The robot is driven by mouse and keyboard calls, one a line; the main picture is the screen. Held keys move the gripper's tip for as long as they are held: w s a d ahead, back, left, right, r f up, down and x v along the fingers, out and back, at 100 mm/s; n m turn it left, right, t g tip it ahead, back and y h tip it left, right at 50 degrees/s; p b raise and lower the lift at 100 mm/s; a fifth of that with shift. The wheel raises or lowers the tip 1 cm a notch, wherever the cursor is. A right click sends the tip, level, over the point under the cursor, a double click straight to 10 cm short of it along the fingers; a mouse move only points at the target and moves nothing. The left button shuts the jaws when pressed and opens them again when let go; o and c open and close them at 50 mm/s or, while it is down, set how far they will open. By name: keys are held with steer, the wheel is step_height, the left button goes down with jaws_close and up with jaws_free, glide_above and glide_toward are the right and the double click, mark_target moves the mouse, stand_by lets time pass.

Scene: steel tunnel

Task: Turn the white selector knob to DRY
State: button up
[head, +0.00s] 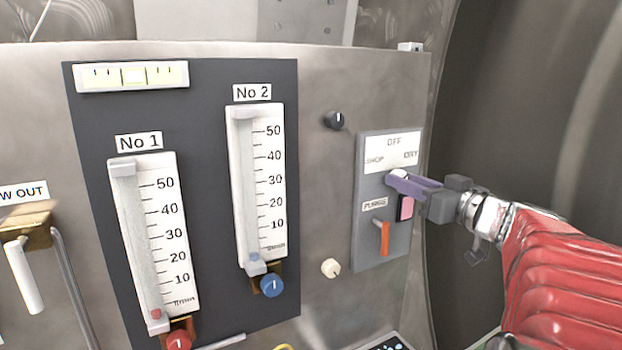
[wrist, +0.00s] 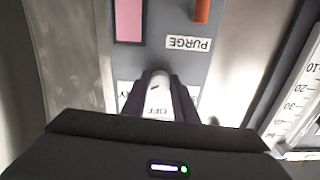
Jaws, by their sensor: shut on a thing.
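The white selector knob (head: 398,174) is on the grey switch panel at the right, below a white label plate (head: 392,150) reading OFF at top, SHOP at left and DRY at right. My gripper (head: 400,182) reaches in from the right, its purple fingers at the knob. In the wrist view, which is upside down, my gripper (wrist: 160,98) has a dark finger on each side of the white knob (wrist: 161,86) and is shut on it. The fingers partly hide the label plate. I cannot tell for certain which position the knob points to.
Below the knob are an orange lever (head: 385,238) labelled PURGE and a pink switch (head: 406,208), close under my fingers. A black knob (head: 333,120) and a cream knob (head: 330,268) stand to the left. Two gauges, No 1 (head: 155,240) and No 2 (head: 257,185), are further left.

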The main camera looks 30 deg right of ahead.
steer(key=shift+m, duration=0.4)
steer(key=m, duration=1.1)
steer(key=shift+m, duration=0.3)
stand_by(0.4)
steer(key=o, duration=1.1)
steer(key=shift+c, duration=0.2)
steer(key=s, duration=1.3)
steer(key=shift+s+d, duration=0.15)
steer(key=shift+s, duration=0.25)
